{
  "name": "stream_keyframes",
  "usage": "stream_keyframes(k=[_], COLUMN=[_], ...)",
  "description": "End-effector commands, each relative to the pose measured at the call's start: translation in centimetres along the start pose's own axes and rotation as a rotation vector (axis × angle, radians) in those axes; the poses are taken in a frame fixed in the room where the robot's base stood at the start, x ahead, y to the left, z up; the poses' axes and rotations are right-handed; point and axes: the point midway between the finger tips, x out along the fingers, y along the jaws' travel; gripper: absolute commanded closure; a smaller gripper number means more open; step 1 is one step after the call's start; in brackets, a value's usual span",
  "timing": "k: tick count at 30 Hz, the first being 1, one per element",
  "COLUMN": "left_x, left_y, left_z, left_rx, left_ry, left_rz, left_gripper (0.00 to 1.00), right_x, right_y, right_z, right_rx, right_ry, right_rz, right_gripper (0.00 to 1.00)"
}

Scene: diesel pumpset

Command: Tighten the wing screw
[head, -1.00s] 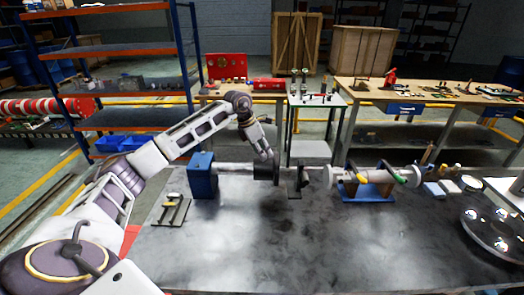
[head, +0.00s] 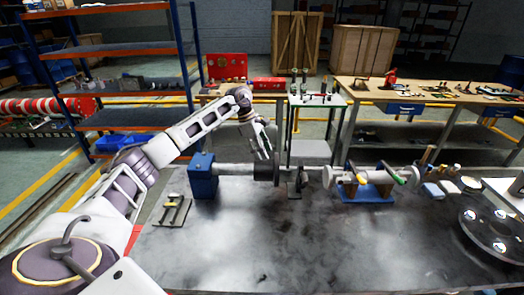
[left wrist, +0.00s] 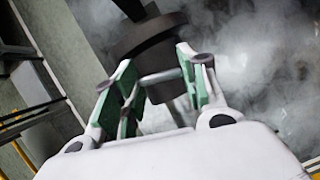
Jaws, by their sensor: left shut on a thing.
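My left gripper (head: 264,148) reaches down from above to the dark round collar (head: 266,173) on the grey horizontal shaft (head: 235,169). In the left wrist view its green-padded fingers (left wrist: 160,88) are shut on a small grey bar-like piece (left wrist: 160,77), which looks like the wing screw, just above the dark collar (left wrist: 148,38). The fingers hide part of the screw, and its threads do not show. In the head view the screw is too small to make out. My right gripper is not in view.
A blue block (head: 203,176) holds the shaft's left end. A dark upright support (head: 294,180) stands right of the collar. A blue stand (head: 367,192) carries a grey pipe piece. A small rack (head: 173,210) lies at left. The front of the grey tabletop (head: 300,250) is clear.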

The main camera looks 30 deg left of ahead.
Motion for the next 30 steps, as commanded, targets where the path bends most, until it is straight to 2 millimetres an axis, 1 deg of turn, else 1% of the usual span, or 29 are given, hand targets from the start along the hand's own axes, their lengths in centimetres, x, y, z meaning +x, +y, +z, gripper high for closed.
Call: stream_keyframes(k=[1,18,24,30], left_x=[-0.26,-0.21,-0.17,-0.16], left_y=[0.18,0.39,0.41,0.41], left_z=[0.08,0.15,0.19,0.14], left_rx=[0.029,0.395,0.49,0.544], left_ry=[-0.002,-0.001,-0.001,0.0], left_rz=[-0.008,-0.158,-0.197,-0.22], left_gripper=[0.81,0.81,0.81,0.81], right_x=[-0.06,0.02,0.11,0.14], right_y=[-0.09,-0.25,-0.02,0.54], right_z=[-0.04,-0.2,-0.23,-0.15], right_rx=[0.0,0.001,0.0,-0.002], right_ry=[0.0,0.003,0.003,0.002], right_rz=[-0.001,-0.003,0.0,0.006], right_gripper=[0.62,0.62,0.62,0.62])
